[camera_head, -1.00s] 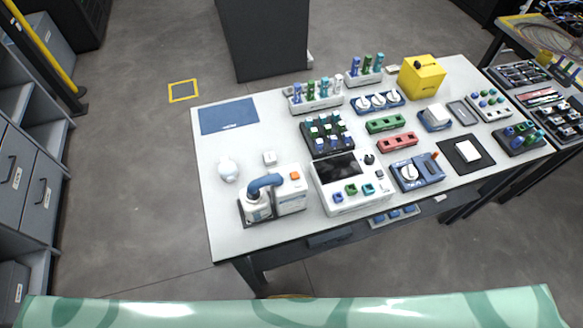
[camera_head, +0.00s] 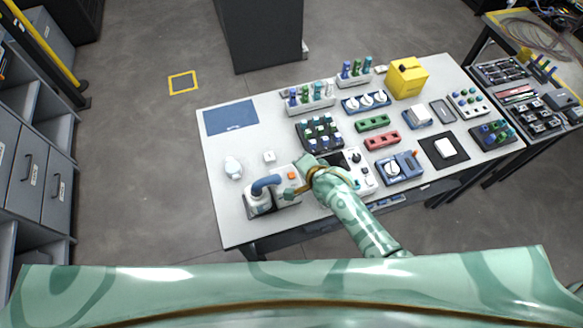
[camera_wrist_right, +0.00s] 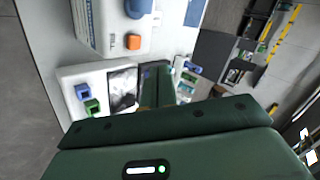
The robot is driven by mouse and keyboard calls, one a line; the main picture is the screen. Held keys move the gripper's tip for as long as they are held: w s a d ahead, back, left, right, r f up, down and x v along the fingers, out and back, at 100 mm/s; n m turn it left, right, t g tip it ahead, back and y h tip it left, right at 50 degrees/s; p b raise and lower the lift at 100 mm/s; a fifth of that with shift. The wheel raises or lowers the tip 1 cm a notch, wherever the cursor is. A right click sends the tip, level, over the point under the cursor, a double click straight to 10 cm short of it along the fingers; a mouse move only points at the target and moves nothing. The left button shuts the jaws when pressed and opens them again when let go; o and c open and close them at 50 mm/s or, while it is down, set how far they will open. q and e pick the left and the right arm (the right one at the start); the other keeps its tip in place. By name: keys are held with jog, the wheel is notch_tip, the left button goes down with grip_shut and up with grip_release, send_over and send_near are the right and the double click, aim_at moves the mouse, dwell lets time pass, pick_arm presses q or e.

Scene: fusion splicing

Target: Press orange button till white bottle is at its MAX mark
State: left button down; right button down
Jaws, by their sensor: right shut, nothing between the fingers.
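The orange button (camera_head: 291,176) sits on top of the white dispenser (camera_head: 284,183) at the table's front left; it also shows in the right wrist view (camera_wrist_right: 133,42). The white bottle (camera_head: 257,205) stands upright at the dispenser's left, under the blue spout (camera_head: 266,183). Its fill level and MAX mark are too small to read. My right gripper (camera_head: 289,193) is shut and empty, just in front of the button in the head view. In the right wrist view its dark green fingers (camera_wrist_right: 155,80) are apart from the button. My left gripper is out of view.
The white machine with a dark screen (camera_wrist_right: 123,88) stands right of the dispenser, partly covered by my right arm. Racks fill the table's middle; a blue mat (camera_head: 230,117) lies at back left.

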aim_at(294, 177)
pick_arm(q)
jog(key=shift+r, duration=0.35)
pick_arm(e)
jog(key=r+m, duration=0.1)
jog(key=m, duration=0.3)
jog(key=a+r+m, duration=0.1)
jog(key=r+m, duration=0.1)
jog(key=m, duration=0.2)
jog(key=w+a+r+m, duration=0.1)
jog(key=r+m, duration=0.1)
jog(key=m, duration=0.1)
jog(key=shift+a+m+y, duration=0.15)
jog(key=shift+m+y, duration=0.15)
jog(key=shift+m, duration=0.1)
